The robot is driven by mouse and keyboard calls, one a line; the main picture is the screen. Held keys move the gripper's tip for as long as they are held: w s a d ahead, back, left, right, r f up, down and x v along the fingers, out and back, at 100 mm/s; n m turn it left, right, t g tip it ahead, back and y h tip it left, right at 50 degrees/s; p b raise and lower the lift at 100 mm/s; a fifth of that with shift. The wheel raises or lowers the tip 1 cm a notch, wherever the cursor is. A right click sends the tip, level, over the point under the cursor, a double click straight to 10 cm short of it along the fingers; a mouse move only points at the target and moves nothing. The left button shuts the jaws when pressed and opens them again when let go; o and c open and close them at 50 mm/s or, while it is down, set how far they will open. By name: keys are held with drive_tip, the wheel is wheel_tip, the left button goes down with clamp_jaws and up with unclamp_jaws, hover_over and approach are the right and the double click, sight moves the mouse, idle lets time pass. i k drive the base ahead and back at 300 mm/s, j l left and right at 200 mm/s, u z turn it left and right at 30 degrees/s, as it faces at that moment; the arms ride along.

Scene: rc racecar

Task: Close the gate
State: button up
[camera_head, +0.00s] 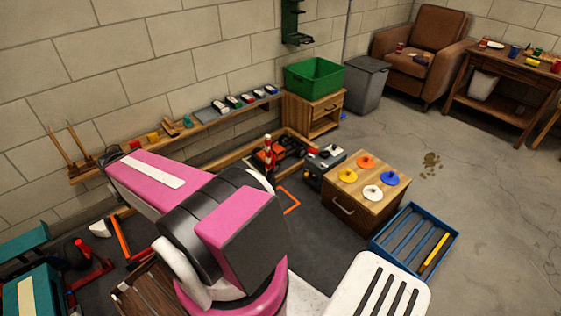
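My pink and black arm fills the lower middle of the view. My gripper is not in view.
A wooden box (349,211) with coloured discs stands right of the bar, beside a grey device (320,170). A green bin (315,77) sits on a small cabinet (318,118).

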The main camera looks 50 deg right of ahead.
sight(268, 152)
drive_tip(key=z, duration=0.45)
drive_tip(key=l+z, duration=0.1)
drive_tip(key=z, duration=0.4)
drive_tip(key=i+z, duration=0.1)
drive_tip(key=z, duration=0.35)
drive_tip(key=l+z, duration=0.1)
drive_tip(key=z, duration=0.4)
